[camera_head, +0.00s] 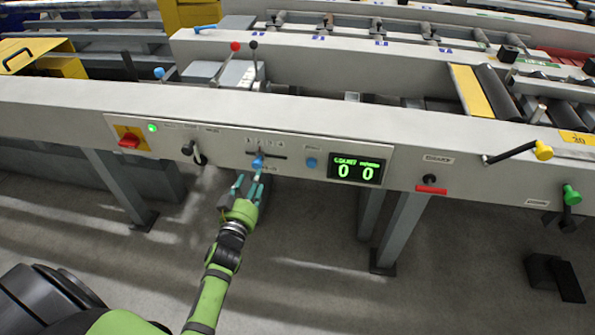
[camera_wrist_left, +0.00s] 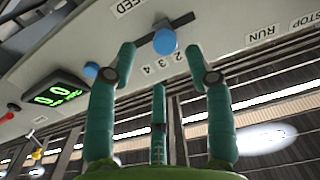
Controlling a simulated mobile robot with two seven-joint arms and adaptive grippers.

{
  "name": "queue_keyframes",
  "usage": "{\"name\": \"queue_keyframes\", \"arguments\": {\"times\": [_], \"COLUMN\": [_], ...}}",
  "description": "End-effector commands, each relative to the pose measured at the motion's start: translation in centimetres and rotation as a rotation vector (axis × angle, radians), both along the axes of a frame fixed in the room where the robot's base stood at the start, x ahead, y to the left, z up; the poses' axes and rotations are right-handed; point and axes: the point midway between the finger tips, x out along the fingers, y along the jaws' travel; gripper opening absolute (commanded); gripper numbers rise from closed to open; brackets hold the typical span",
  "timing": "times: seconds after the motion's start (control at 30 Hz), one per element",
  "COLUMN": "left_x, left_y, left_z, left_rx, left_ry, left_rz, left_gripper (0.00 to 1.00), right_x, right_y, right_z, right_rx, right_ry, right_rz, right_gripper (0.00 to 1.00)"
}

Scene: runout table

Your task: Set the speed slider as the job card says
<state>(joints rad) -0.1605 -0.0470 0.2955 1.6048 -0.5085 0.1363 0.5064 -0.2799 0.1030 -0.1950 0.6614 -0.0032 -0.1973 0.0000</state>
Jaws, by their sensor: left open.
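The speed slider's blue knob (camera_head: 258,161) sits in the left half of a short dark horizontal slot on the white front panel (camera_head: 219,140). Numbers run along the slot; I cannot tell exactly which mark the knob is at. In the left wrist view the knob (camera_wrist_left: 165,43) lies beyond and between my open fingertips, apparently untouched. My left gripper (camera_head: 250,185) is open and empty just below the slider, pointing up at the panel. No job card can be made out. My right gripper is out of view.
Along the panel are a red switch (camera_head: 130,140), a black knob (camera_head: 188,148), a blue button (camera_head: 311,162) and a green display (camera_head: 356,170) reading 0 0. A yellow-ended crank (camera_head: 543,150) sticks out at the right. The floor below the panel is mostly clear between table legs.

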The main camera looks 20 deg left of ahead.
Motion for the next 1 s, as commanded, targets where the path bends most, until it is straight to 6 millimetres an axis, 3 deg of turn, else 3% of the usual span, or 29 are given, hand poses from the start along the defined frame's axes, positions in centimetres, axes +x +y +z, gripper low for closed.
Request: {"name": "queue_keyframes", "arguments": {"times": [0.1,0.5,0.87,0.97,1.0], "left_x": [0.9,6.3,6.9,6.9,6.9], "left_y": [0.5,1.7,1.9,1.9,1.9], "left_z": [0.8,0.6,0.6,0.6,0.6], "left_rx": [0.005,0.004,0.004,0.004,0.004], "left_ry": [-0.02,-0.016,-0.013,-0.013,-0.013], "left_rz": [0.004,0.004,0.003,0.003,0.003], "left_gripper": [0.52,0.52,0.52,0.16,0.0], "right_x": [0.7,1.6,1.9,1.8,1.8], "right_y": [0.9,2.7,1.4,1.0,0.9], "right_z": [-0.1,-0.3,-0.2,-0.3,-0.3], "right_rx": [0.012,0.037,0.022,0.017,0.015], "right_ry": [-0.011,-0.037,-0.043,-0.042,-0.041], "right_rz": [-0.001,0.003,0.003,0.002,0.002], "right_gripper": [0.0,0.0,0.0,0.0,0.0]}}
